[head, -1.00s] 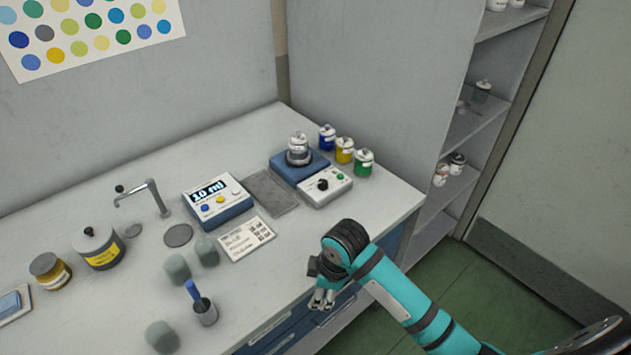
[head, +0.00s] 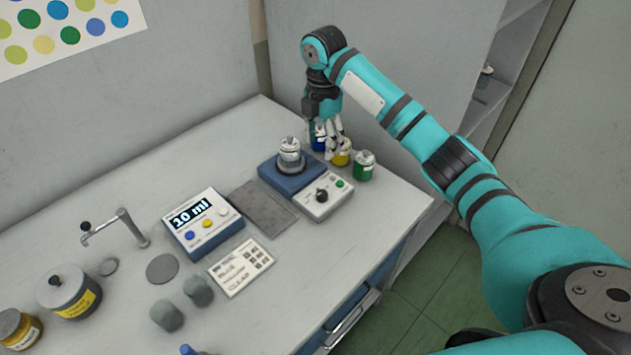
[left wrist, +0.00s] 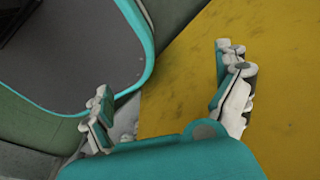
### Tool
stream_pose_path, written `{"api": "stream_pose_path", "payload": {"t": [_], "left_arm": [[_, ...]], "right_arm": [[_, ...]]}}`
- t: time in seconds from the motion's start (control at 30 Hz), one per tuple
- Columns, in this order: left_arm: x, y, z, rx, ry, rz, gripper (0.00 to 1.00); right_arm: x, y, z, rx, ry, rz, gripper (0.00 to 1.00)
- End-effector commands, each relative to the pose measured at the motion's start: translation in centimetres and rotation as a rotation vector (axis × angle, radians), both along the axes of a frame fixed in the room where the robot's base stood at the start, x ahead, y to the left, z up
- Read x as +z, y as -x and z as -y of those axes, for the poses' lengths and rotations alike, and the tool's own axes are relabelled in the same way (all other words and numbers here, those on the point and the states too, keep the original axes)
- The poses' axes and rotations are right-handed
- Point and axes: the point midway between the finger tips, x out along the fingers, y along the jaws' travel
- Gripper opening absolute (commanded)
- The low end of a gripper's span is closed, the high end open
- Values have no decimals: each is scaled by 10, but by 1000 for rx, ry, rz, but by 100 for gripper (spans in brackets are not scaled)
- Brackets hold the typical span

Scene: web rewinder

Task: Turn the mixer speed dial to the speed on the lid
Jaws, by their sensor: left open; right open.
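The mixer (head: 292,178) stands at the back right of the bench, with a blue base and a light front panel. Its black speed dial (head: 321,195) sits on that panel beside a small green button. A lidded container (head: 290,155) stands on the mixer; any marking on its lid is too small to read. My right gripper (head: 328,143) is open and points down behind the mixer's right side, over the blue and yellow jars. Whether it touches them I cannot tell. My left gripper (left wrist: 168,100) is open and empty in the left wrist view, over a yellow surface.
Blue (head: 318,138), yellow (head: 341,154) and green (head: 363,166) jars stand right of the mixer. A dispenser display (head: 203,222) reads about 10 ml. A printed card (head: 241,267) and grey pad (head: 262,208) lie near it. Grey cups (head: 198,291) stand in front.

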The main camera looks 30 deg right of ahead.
Motion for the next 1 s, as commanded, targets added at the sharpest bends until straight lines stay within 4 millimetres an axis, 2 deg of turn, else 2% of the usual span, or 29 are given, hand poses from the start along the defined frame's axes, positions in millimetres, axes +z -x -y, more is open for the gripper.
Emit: {"api": "stream_pose_path", "payload": {"t": [0.17,0.3,0.37,0.53,0.7,0.8,1.0], "left_arm": [[2,17,-1,0,-1,-23,100],[6,38,-2,0,-4,-54,100],[8,42,-2,0,-5,-60,100],[13,37,-1,0,-3,-53,100],[19,16,0,-1,-1,-21,100],[21,10,1,-1,1,-12,100],[21,15,0,-1,0,-18,100]], "right_arm": [[-15,1,1,5,0,-5,54],[-42,1,1,2,0,-6,54],[-55,2,0,3,0,-6,54],[-93,2,0,2,1,-5,54],[-129,2,0,3,-1,-4,54],[-146,2,0,2,1,-3,54],[-168,1,0,3,-1,-1,54]]}}
